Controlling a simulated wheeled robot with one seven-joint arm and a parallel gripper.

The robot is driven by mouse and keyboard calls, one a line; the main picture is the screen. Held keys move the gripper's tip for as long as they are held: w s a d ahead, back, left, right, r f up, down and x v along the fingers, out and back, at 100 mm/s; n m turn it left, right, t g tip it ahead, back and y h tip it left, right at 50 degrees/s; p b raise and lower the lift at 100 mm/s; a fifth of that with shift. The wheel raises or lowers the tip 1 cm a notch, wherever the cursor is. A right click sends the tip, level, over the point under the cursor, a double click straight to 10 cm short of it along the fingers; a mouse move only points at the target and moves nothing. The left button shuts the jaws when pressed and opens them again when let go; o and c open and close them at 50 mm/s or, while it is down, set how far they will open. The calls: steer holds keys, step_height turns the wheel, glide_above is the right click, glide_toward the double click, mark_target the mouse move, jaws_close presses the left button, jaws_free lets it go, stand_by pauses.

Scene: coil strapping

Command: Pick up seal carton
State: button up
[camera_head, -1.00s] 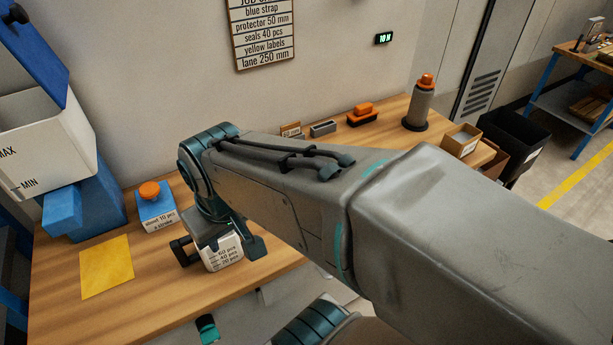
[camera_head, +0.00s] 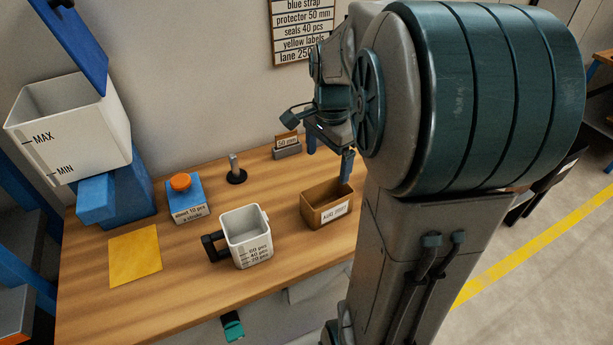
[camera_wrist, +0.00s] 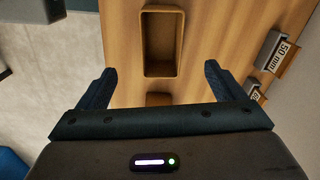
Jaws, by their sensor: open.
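A small open-topped brown carton (camera_head: 327,207) with a white label, too small to read surely, stands upright on the wooden bench, right of the white measuring jug. I take it as the seal carton, but cannot confirm it. My gripper (camera_head: 320,142) is raised above and behind it, open and empty, partly hidden by my arm. In the wrist view an open brown box (camera_wrist: 163,45) lies ahead, between and beyond the two spread fingers of my gripper (camera_wrist: 160,84). I cannot tell if it is the same carton. A smaller brown piece (camera_wrist: 158,99) shows nearer.
The white jug (camera_head: 246,238) with a dark handle stands left of the carton. A blue dispenser (camera_head: 186,200), yellow sheet (camera_head: 135,254), thin post (camera_head: 235,170) and 50 mm holder (camera_head: 287,147) share the bench. A white bin (camera_head: 68,135) is far left. My arm hides the bench's right side.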

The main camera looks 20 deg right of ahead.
mark_target(327, 186)
steer(key=shift+m, duration=0.6)
steer(key=f, duration=0.9)
steer(key=d+f, duration=0.1)
steer(key=f, duration=0.4)
steer(key=shift+w+p, duration=0.3)
steer(key=c, duration=1.1)
steer(key=shift+r, duration=0.6)
step_height(327, 186, up, 3)
steer(key=shift+f, duration=0.1)
steer(key=d+r, duration=0.2)
steer(key=d, duration=0.1)
steer(key=w+d+r+b, duration=0.1)
steer(key=d+r, duration=0.1)
steer(key=d, duration=0.2)
steer(key=d+r, duration=0.3)
steer(key=d, duration=0.1)
steer(key=shift+w+d, duration=0.15)
steer(key=shift+d, duration=0.1)
